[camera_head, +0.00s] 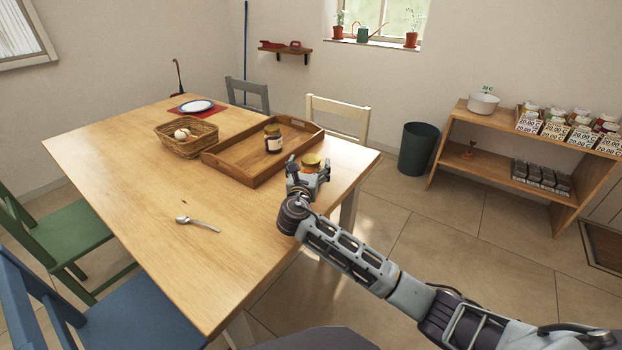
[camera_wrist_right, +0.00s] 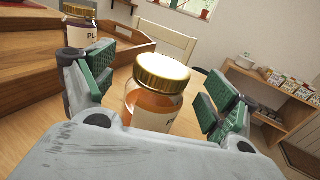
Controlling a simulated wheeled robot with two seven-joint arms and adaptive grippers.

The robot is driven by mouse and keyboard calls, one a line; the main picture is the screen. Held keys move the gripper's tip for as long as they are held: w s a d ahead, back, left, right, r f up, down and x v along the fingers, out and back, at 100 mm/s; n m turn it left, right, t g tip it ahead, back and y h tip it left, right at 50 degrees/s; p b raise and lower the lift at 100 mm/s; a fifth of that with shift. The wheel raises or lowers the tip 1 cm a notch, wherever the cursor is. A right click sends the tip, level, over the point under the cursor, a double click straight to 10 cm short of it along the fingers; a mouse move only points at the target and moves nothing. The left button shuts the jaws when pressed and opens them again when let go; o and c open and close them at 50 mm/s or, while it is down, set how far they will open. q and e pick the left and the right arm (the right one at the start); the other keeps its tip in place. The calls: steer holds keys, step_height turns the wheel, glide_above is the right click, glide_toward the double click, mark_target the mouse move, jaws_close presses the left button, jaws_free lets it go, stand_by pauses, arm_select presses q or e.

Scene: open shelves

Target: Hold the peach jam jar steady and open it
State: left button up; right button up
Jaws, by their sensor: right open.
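The peach jam jar (camera_head: 311,163), with orange contents and a gold lid, stands upright on the table near its right edge. In the right wrist view the jar (camera_wrist_right: 158,98) is between the two green finger pads, with visible gaps on both sides. My right gripper (camera_head: 303,173) is open around the jar; it also shows in the right wrist view (camera_wrist_right: 162,92). The lid is on the jar. The lower part of the jar is hidden by my gripper. My left gripper is not in view.
A wooden tray (camera_head: 232,166) holding a dark jar (camera_head: 273,139) is just left of the gripper. A basket with eggs (camera_head: 186,137), a plate (camera_head: 197,106) and a spoon (camera_head: 197,223) are also on the table (camera_head: 120,190). The front of the table is mostly clear.

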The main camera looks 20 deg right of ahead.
steer(key=shift+x, duration=1)
steer(key=c, duration=1.8)
